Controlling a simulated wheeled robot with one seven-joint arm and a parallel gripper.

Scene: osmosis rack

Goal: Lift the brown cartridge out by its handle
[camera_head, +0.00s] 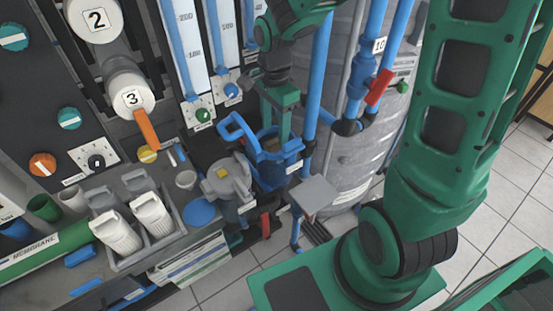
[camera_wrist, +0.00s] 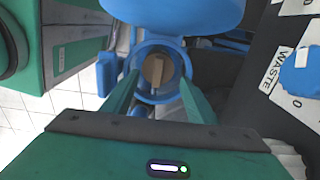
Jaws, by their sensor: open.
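The brown cartridge (camera_wrist: 160,66) sits inside a round blue housing; its top and pale bar-like handle (camera_wrist: 155,72) show in the wrist view. In the head view the blue housing (camera_head: 277,171) stands in the middle, with a bit of the brown cartridge (camera_head: 270,144) visible in its mouth. My gripper (camera_head: 283,135) points down at the housing mouth. In the wrist view my gripper (camera_wrist: 159,82) is open, its green fingers on either side of the cartridge handle. I cannot tell how deep the fingertips are or whether they touch anything.
A blue looped part (camera_head: 236,127) stands just left of the housing. A grey housing (camera_head: 228,180) is beside it. White cartridges (camera_head: 115,232) stand in a grey rack at lower left. Blue pipes (camera_head: 315,90) and a grey tank (camera_head: 362,150) are close on the right.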

